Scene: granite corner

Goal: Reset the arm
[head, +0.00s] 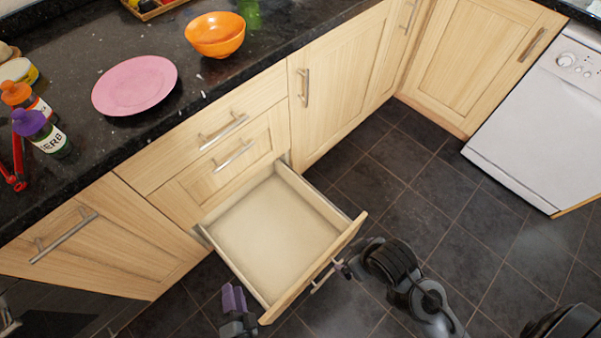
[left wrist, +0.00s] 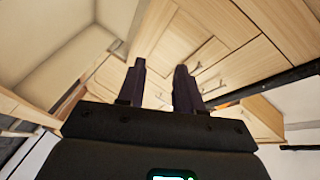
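My left gripper (head: 234,291) is low in the head view, just left of the open drawer's front corner. In the left wrist view its two dark fingers (left wrist: 160,68) stand apart with nothing between them, so it is open. My right arm comes in from the lower right, and its gripper end (head: 343,268) is close to the handle (head: 322,278) of the open drawer (head: 275,232). The fingers there are too small and dark to show whether they are open or touch the handle. The drawer is pulled far out and looks empty.
The dark counter (head: 190,105) holds a pink plate (head: 135,86), an orange bowl (head: 215,35), a purple-capped bottle (head: 42,134) and an orange-capped bottle (head: 24,97). A white dishwasher (head: 545,115) stands at right. Tiled floor (head: 440,185) is clear between drawer and dishwasher.

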